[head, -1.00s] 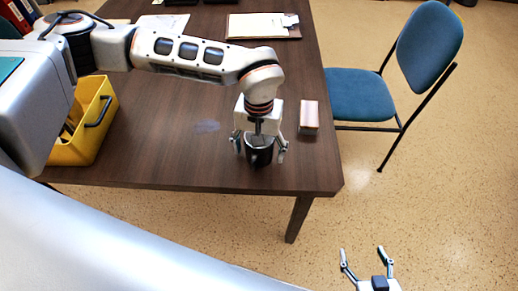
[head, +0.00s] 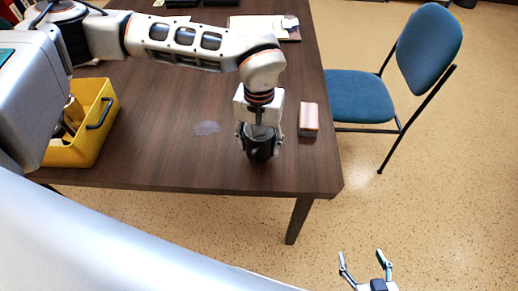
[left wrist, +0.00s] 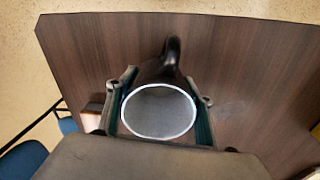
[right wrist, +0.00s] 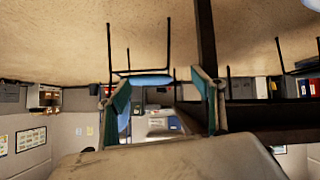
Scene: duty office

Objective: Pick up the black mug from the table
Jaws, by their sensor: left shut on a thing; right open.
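The black mug (head: 262,152) is near the front edge of the dark wooden table (head: 200,165). My left gripper (head: 259,145) points down over it and is shut on it, one finger on each side. In the left wrist view the mug (left wrist: 158,111) shows its pale round rim and grey inside between the fingers, with its handle towards the top of the picture. I cannot tell whether its base touches the table. My right gripper (head: 362,268) is open and empty, beyond the front of the table, over the floor.
A pinkish-topped block (head: 308,118) stands just right of the left gripper. A yellow bin (head: 75,152) with things in it is at the left. A clipboard with paper (head: 258,27) lies at the back. A blue chair (head: 360,95) stands at the table's right side.

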